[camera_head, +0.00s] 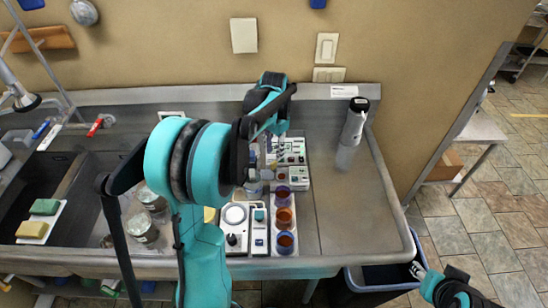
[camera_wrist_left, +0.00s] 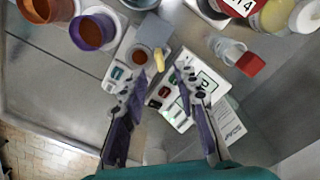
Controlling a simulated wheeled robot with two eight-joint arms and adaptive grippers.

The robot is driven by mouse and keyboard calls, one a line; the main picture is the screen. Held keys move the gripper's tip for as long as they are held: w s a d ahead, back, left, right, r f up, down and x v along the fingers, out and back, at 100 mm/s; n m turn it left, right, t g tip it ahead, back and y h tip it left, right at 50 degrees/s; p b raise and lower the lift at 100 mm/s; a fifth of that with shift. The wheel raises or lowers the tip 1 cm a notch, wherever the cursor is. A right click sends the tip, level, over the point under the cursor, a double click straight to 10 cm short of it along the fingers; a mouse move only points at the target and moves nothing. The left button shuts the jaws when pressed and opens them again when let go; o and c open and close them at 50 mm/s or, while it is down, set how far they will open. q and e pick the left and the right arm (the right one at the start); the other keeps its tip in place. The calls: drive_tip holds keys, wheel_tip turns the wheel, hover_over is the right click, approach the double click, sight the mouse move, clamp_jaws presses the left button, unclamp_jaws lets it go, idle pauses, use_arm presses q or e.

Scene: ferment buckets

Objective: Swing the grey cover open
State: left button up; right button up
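My left gripper (camera_wrist_left: 167,70) is open and empty above the panels, with one fingertip near the grey piece's edge. In the head view this gripper (camera_head: 270,135) reaches down over the white panels and its fingertips are partly hidden. My right gripper (camera_head: 418,270) is low at the bottom right; its fingers are too small to read.
Several coloured cups (camera_head: 283,217) stand in a row beside a white control panel (camera_head: 236,242). Glass jars (camera_head: 142,228) are to the left, by the sinks. A grey bottle (camera_head: 354,122) stands at the back right. The right side of the counter (camera_head: 360,215) is clear.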

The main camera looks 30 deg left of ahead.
sight(274, 162)
use_arm(q)
wheel_tip(274, 162, up, 7)
idle(0.3)
drive_tip(key=shift+r, duration=0.1)
